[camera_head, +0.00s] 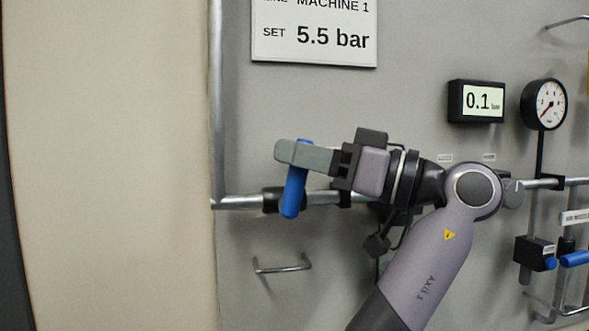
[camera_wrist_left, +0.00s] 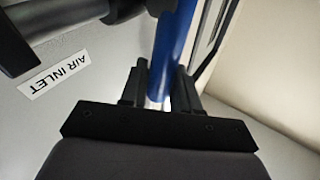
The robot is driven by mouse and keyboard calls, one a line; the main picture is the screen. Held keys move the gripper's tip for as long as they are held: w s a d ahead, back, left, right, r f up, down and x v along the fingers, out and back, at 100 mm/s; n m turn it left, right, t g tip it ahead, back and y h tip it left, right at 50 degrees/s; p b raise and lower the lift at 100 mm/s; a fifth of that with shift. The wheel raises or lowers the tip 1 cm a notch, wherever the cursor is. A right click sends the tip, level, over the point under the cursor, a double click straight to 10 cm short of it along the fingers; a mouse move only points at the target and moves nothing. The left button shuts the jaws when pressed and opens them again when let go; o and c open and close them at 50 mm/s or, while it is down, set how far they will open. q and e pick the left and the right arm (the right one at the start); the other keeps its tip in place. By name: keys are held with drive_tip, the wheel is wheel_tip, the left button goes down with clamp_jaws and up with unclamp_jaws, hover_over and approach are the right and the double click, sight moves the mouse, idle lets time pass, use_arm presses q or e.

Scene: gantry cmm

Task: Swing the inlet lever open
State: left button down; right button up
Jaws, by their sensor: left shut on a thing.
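The blue inlet lever (camera_head: 294,193) is at the left end of the horizontal pipe in the head view. It stands nearly upright in the picture, tilted slightly, across the pipe's line. My left gripper (camera_head: 300,156) is shut on the lever's upper part, with the grey fingers covering some of it. In the left wrist view the blue lever (camera_wrist_left: 178,40) runs between the two dark fingers (camera_wrist_left: 160,88). An AIR INLET label (camera_wrist_left: 55,74) lies beside it. The lever's pivot is not clearly visible. My right gripper is not in view.
The grey panel carries a horizontal pipe (camera_head: 238,202), a wire handle (camera_head: 281,267) below it, a 0.1 bar display (camera_head: 482,101) and a round gauge (camera_head: 545,104). Another blue handle (camera_head: 574,259) is at the far right. The panel around the wire handle is mostly bare.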

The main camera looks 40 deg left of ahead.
use_arm(q)
drive_tip(key=shift+w+d+f+m+t+y+b, duration=0.2)
drive_tip(key=shift+w+d+m+y+b, duration=0.1)
drive_tip(key=shift+m+y+b, duration=0.5)
drive_tip(key=shift+w+d+f+m+t+y+b, duration=0.15)
drive_tip(key=shift+w+d+m+y+b, duration=0.25)
drive_tip(key=shift+b, duration=0.6)
drive_tip(key=shift+w+d+f+m+t+y+b, duration=0.1)
drive_tip(key=shift+w+f+m+t+y+b, duration=0.1)
drive_tip(key=shift+m+y+b, duration=0.6)
drive_tip(key=c, duration=1)
unclamp_jaws()
drive_tip(key=shift+o, duration=0.2)
drive_tip(key=b+v, duration=0.1)
drive_tip(key=v, duration=0.6)
drive_tip(key=shift+b, duration=0.35)
